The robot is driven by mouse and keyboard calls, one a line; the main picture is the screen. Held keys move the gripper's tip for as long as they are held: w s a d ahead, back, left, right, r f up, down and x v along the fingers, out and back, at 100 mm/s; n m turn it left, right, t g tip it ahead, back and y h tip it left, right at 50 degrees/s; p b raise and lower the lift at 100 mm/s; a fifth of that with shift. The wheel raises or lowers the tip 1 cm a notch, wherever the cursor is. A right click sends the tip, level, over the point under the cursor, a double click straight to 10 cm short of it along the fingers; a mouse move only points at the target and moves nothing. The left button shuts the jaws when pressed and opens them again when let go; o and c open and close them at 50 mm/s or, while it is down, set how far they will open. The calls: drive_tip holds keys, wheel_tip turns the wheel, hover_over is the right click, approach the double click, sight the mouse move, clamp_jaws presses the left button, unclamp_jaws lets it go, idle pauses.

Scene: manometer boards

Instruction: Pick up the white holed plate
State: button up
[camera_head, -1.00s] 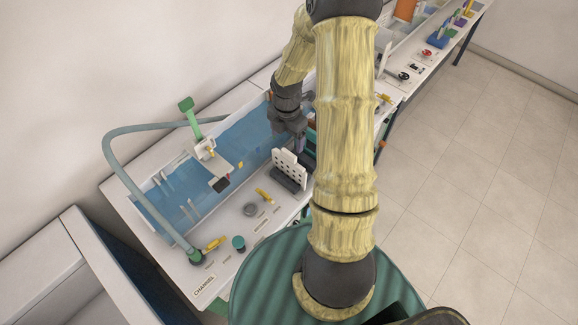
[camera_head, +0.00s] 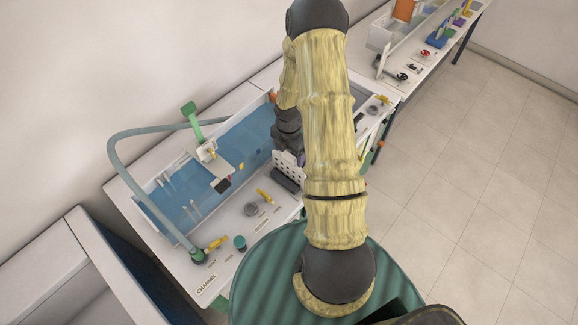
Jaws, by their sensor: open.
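The white holed plate (camera_head: 284,163) stands upright in a dark holder (camera_head: 284,182) on the front ledge of the water channel bench. My arm hides its right part. My gripper (camera_head: 295,150) is just behind and above the plate, mostly hidden by my own arm. It is open, and the plate still stands in its holder. I cannot tell whether the fingers are around the plate or touching it.
The channel (camera_head: 235,145) holds blue water behind the plate. A green-topped gauge (camera_head: 205,150) stands over it, and a grey hose (camera_head: 122,150) curves at the left. More benches extend at the upper right.

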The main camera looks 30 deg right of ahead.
drive_tip(key=shift+f, duration=0.8)
drive_tip(key=shift+s+a, duration=0.1)
drive_tip(key=c, duration=1.1)
